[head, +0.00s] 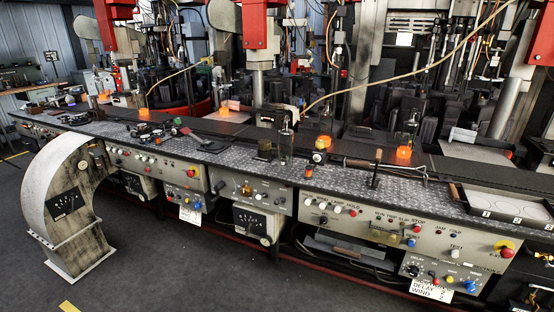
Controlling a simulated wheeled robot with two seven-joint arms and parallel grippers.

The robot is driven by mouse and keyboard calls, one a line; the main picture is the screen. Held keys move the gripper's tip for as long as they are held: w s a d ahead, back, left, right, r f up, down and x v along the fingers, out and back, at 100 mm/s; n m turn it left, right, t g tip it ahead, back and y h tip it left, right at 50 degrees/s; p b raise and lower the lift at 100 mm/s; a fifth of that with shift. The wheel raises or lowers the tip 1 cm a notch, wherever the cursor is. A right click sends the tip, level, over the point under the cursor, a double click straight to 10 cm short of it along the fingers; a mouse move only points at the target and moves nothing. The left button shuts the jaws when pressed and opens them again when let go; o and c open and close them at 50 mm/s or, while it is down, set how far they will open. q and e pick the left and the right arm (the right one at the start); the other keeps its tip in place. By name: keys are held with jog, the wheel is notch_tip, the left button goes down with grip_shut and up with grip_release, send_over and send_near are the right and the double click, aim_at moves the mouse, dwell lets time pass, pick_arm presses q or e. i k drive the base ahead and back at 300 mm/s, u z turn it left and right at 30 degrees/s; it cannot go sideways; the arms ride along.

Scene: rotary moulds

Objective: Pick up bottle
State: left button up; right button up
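A clear glass bottle (285,146) stands upright on the speckled metal top of the long control bench, near the middle of the head view. Its see-through walls make its outline faint. A second clear, bottle-like shape (411,124) shows farther right, behind the bench top and close to an orange glowing piece; I cannot tell exactly what it is. Neither of my grippers shows in the head view.
The bench top (240,160) holds a small dark box (264,149), tongs (385,165) and a tray (500,207) with white discs. Orange glowing pieces (404,152) sit along the dark conveyor. A curved grey gauge stand (66,205) is at left. The floor (170,260) in front is clear.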

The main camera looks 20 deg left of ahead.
aim_at(285, 135)
jog(key=z, duration=0.25)
jog(key=i, duration=0.95)
jog(key=u, duration=0.2)
